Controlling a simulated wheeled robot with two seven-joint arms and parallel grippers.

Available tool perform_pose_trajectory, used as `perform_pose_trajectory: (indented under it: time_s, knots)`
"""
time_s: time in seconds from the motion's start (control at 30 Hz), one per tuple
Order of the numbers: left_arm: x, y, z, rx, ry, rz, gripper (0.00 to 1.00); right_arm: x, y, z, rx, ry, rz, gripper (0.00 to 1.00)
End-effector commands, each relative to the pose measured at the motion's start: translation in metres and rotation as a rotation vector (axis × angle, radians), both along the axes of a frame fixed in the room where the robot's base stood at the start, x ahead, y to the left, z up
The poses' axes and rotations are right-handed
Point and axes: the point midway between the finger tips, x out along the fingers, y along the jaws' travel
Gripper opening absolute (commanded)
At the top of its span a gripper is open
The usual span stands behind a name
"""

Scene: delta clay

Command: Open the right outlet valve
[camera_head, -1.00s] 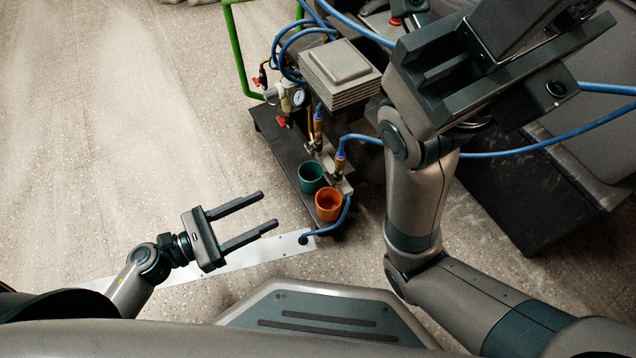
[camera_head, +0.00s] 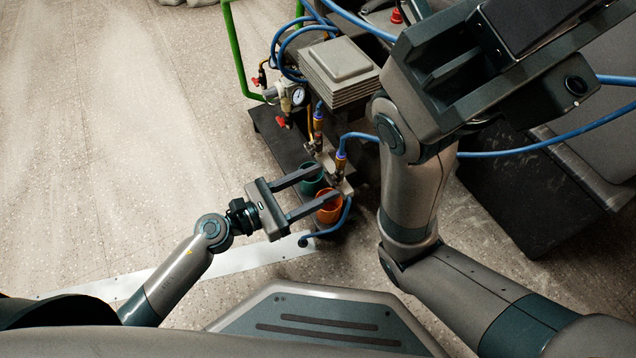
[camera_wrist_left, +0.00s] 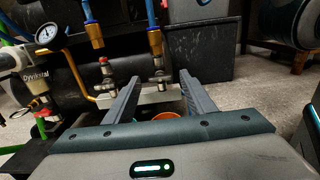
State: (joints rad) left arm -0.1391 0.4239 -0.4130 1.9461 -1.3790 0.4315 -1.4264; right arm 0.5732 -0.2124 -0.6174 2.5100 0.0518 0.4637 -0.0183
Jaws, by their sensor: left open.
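The right outlet valve (camera_head: 340,174) is a small metal fitting under a blue hose and brass connector, on the right end of a metal manifold. In the left wrist view the valve (camera_wrist_left: 160,77) stands just beyond and between my fingertips, apart from them as far as I can tell. My left gripper (camera_head: 326,182) is open and empty; its fingers also show in the left wrist view (camera_wrist_left: 161,78). The left outlet valve (camera_wrist_left: 107,76), with a red top, stands left of it. The right valve's handle position is too small to tell.
A teal cup (camera_head: 311,187) and an orange cup (camera_head: 329,214) stand below the valves, partly behind my left fingers. A pressure gauge (camera_head: 298,97) and red handles sit further left. Blue hoses (camera_head: 358,136) loop nearby. Floor left of the stand is clear.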

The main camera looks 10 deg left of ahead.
Motion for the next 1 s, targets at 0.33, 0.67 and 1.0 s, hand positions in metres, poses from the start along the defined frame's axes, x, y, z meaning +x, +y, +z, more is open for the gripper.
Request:
perform_pose_trajectory:
  time_s: [0.33,0.67,1.0]
  knots:
    - [0.0011,-0.0020,-0.0002,-0.001,0.001,-0.001,0.50,0.0015,-0.0006,-0.0009,-0.001,0.004,-0.003,0.31]
    - [0.0011,-0.0018,-0.0002,-0.001,0.002,0.000,0.09,0.0030,-0.0006,-0.0017,-0.001,0.012,-0.004,0.31]
    - [0.0010,-0.0016,0.0012,-0.040,0.059,0.000,0.09,0.0061,-0.0003,0.0042,-0.003,0.024,-0.012,0.31]
